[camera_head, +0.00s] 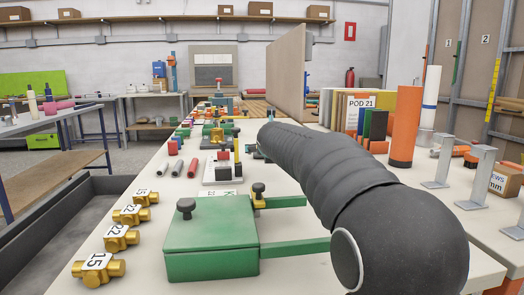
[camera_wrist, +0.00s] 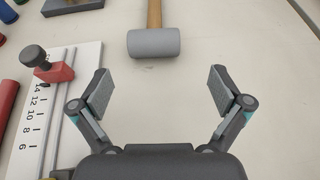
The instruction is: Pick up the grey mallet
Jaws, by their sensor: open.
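The grey mallet (camera_wrist: 154,42) lies on the pale table top in the wrist view. Its grey cylindrical head is nearest me, and its wooden handle runs away from me out of the top of the picture. My gripper (camera_wrist: 160,85) is open and empty, its two pads spread wide. The mallet head lies beyond the fingertips, roughly centred between them, and I see no contact. In the head view my dark arm covers that part of the table, and I cannot make out the mallet or my gripper.
A white scale plate with a red slider (camera_wrist: 60,72) lies left of my gripper. A green clamp block (camera_head: 211,240) and several brass fittings (camera_head: 98,268) stand at the table's front left. An orange cylinder (camera_head: 405,127) stands at right. Table right of the mallet is clear.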

